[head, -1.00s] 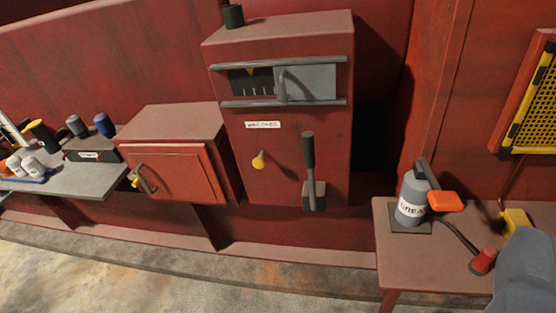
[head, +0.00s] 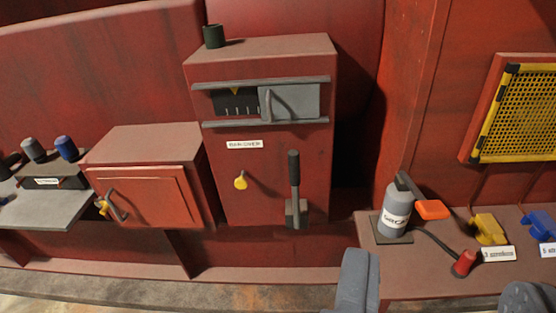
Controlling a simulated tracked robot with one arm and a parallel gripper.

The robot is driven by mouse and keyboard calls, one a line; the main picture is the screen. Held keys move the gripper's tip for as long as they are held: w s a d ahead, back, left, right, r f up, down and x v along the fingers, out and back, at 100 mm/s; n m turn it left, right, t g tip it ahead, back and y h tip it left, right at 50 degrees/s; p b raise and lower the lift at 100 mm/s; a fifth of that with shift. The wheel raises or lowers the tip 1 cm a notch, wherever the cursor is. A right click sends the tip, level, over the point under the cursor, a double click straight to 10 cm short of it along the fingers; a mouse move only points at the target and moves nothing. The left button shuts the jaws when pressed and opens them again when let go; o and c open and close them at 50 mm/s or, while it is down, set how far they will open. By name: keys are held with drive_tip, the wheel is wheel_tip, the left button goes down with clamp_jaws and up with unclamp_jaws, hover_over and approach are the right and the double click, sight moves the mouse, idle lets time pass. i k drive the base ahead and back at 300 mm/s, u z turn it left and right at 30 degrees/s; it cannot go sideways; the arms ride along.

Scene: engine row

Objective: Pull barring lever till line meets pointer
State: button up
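The barring lever (head: 294,175) has a black grip and stands upright in a grey base (head: 297,213) low on the red cabinet's front. Above it is a dark window (head: 238,103) with several pale tick marks and a yellow pointer (head: 235,91) at its top edge. A grey sliding cover (head: 297,102) with a handle hides the window's right part. I cannot tell whether a line meets the pointer. My gripper (head: 442,275) shows as two grey fingers far apart at the bottom edge, open and empty, right of and below the lever, not touching it.
A yellow knob (head: 240,181) sits left of the lever. A red box (head: 150,195) with a handle is farther left.

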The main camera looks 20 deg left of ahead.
sight(294, 158)
drive_tip(key=u, duration=0.05)
drive_tip(key=i, duration=1)
drive_tip(key=z, duration=0.05)
